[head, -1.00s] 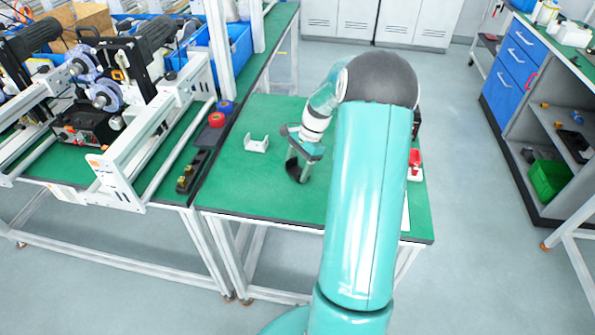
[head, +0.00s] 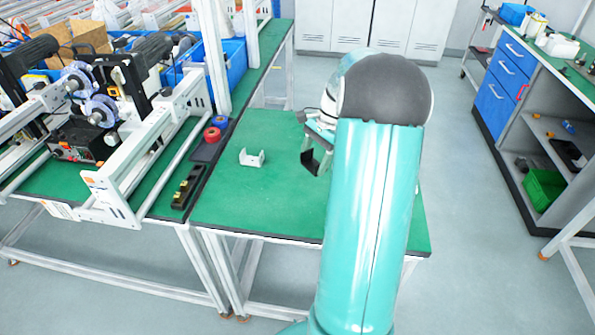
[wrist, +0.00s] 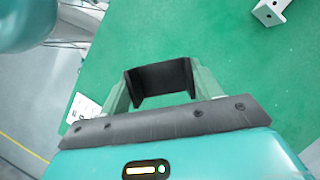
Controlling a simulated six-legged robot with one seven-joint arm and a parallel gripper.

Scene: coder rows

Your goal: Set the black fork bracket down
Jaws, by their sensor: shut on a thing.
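The black fork bracket (head: 309,160) is a dark U-shaped piece held at the end of my arm, over the green table (head: 270,205). In the wrist view the bracket (wrist: 160,80) sits between the two pale fingers of my gripper (wrist: 162,88), which is shut on it. Green tabletop shows beyond and below the bracket; how large the gap is, I cannot tell. In the head view my gripper (head: 318,140) is partly hidden by my own arm.
A white fork bracket (head: 252,158) stands on the table to the left; it also shows in the wrist view (wrist: 270,11). Green surface around the white bracket is free.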

